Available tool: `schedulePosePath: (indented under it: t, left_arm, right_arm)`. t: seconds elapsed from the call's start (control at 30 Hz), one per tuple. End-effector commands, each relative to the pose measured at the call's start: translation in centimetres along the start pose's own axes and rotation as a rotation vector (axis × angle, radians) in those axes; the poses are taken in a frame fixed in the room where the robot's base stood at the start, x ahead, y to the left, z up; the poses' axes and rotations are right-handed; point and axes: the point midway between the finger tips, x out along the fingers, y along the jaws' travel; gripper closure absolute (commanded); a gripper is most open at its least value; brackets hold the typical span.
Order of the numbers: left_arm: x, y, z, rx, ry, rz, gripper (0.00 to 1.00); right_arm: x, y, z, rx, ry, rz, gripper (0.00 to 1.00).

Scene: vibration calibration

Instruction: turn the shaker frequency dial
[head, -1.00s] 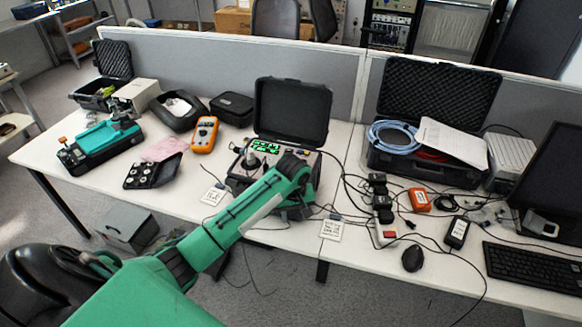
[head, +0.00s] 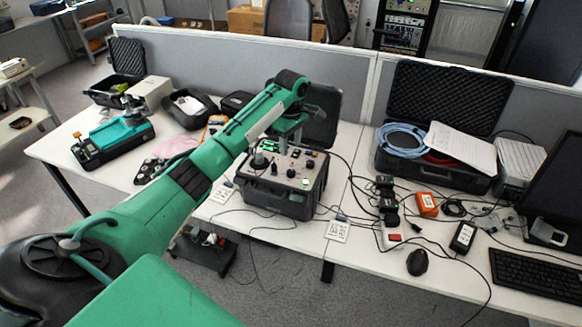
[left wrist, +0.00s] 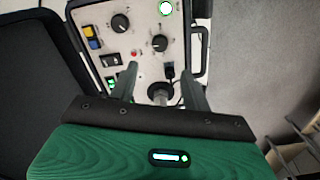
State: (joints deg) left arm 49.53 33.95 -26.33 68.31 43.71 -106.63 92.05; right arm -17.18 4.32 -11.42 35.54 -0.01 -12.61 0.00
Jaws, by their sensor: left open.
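The shaker unit (head: 262,195) is a dark open case with a light grey control panel on the table. In the left wrist view its panel (left wrist: 140,70) carries two black dials, an upper-left dial (left wrist: 120,22) and a dial (left wrist: 159,43) nearer the middle. I cannot read which one is the frequency dial. My left gripper (head: 287,142) points down over the back of the panel. In the left wrist view its fingers (left wrist: 158,68) are apart and empty, with the middle dial just beyond their tips. A round post (left wrist: 160,90) shows between the fingers. My right gripper is not in view.
The raised lid (head: 322,118) stands behind the panel. An open case with blue cable (head: 403,138) lies to the right, with adapters and loose cables between. A teal device (head: 115,140) stands at the left. Cables cross the front table edge.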

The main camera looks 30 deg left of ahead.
Motion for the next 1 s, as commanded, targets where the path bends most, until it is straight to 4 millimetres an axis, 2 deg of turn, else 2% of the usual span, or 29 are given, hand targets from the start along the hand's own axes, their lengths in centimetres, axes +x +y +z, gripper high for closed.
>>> schedulePosePath:
  t: [0.3,0.5,0.7,0.93,1.0]
  left_arm:
    - [6.7,-0.1,0.1,0.001,-0.001,-0.004,0.52]
    - [9.6,0.0,0.1,0.002,0.000,-0.001,0.52]
    - [10.7,0.0,0.1,0.003,0.000,0.000,0.52]
    - [10.7,0.0,0.1,0.003,0.000,0.001,0.52]
    - [10.7,0.0,0.1,0.003,0.000,0.001,0.63]
  right_arm:
    - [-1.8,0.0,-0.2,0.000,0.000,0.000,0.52]
    - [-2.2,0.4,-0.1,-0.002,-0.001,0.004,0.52]
    - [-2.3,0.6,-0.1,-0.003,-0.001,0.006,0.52]
    - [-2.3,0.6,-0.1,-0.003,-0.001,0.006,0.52]
    - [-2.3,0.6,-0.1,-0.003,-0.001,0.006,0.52]
